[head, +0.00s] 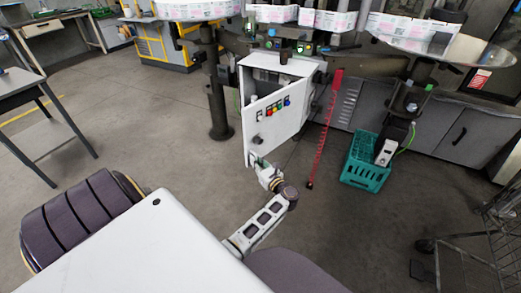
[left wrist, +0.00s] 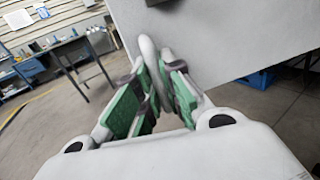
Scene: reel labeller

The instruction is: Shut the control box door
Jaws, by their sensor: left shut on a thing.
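The control box (head: 282,64) is a white cabinet under the machine. Its door (head: 288,120), with a row of coloured buttons and a dark knob, stands part open, hinged at the right. A dark gap shows above the door's top edge. My left gripper (head: 256,163) is at the door's lower left corner. In the left wrist view its green-padded fingers (left wrist: 152,88) are closed around a pale, narrow piece at the edge of the white door panel (left wrist: 220,40). The fingers hide the exact contact. My right gripper is not in view.
A red perforated strip (head: 325,130) stands right of the box. A teal crate (head: 364,172) sits on the floor further right. A dark post (head: 215,95) stands left of the box. A wire cart (head: 475,245) is at the lower right.

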